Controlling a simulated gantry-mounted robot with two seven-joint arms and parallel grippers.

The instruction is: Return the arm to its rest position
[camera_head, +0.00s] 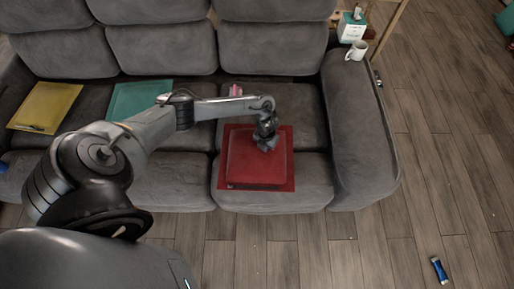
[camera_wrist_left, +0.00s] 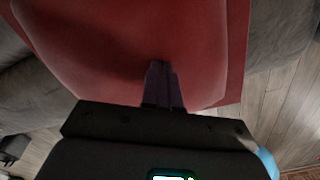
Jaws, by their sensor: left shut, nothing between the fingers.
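My left arm reaches in from the left in the head view, across the front of a grey sofa. My left gripper (camera_head: 266,146) is over a red cushion-like object (camera_head: 248,165) on the sofa's right seat. In the left wrist view, the gripper fingers (camera_wrist_left: 163,85) are together with nothing between them, and the red surface (camera_wrist_left: 120,35) fills much of the picture beyond them. I cannot tell whether the fingertips touch it. My right gripper is not in view.
The grey sofa (camera_head: 170,185) carries a teal sheet (camera_head: 140,98) and a yellow sheet (camera_head: 45,105). A white mug (camera_head: 357,50) and a tissue box (camera_head: 351,28) are at the right armrest.

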